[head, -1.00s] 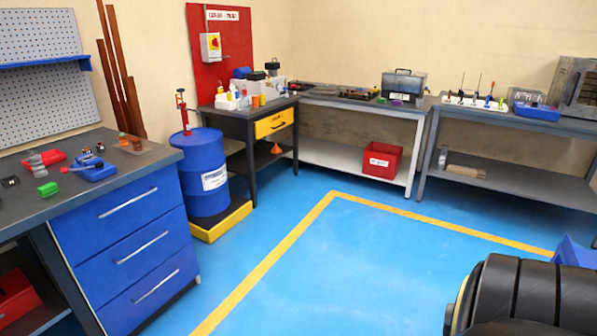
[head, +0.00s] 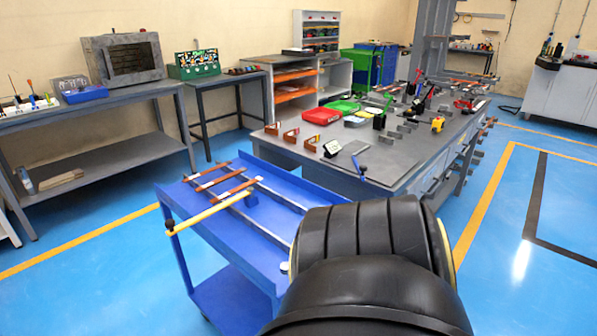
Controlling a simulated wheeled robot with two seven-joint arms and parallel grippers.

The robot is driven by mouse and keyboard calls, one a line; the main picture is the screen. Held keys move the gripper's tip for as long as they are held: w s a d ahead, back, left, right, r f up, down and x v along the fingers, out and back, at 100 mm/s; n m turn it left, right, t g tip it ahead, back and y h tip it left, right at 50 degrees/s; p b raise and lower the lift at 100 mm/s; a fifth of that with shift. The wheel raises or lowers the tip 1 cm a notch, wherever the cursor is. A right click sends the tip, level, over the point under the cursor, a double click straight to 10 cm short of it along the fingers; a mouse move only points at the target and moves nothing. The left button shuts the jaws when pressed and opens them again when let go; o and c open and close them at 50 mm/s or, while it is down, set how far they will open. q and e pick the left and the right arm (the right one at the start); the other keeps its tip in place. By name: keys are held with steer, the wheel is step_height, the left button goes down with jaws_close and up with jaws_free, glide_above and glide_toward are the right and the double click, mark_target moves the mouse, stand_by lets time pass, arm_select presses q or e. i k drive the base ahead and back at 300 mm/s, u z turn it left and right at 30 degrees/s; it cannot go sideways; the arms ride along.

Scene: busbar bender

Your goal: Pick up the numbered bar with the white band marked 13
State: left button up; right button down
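Several copper-coloured bars lie across rails on a blue cart (head: 225,237), left of the middle of the head view. One bar (head: 222,178) shows a pale band, and another (head: 236,189) lies just in front of it. The numbers on the bands are too small to read, so I cannot tell which bar is marked 13. A large black link of my own arm fills the bottom middle and hides the cart's right end. Neither of my grippers is in view.
A yellow bar handle (head: 207,213) runs along the cart's near left end. A grey workbench (head: 400,150) with tools and small parts stands right behind the cart. A grey shelf table (head: 95,100) stands at the left. Blue floor is open at the left and right.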

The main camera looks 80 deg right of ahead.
mark_target(221, 197)
steer(key=z, duration=0.55)
steer(key=i, duration=2.9)
steer(key=z, duration=3.2)
steer(key=i, duration=0.2)
steer(key=z, duration=0.55)
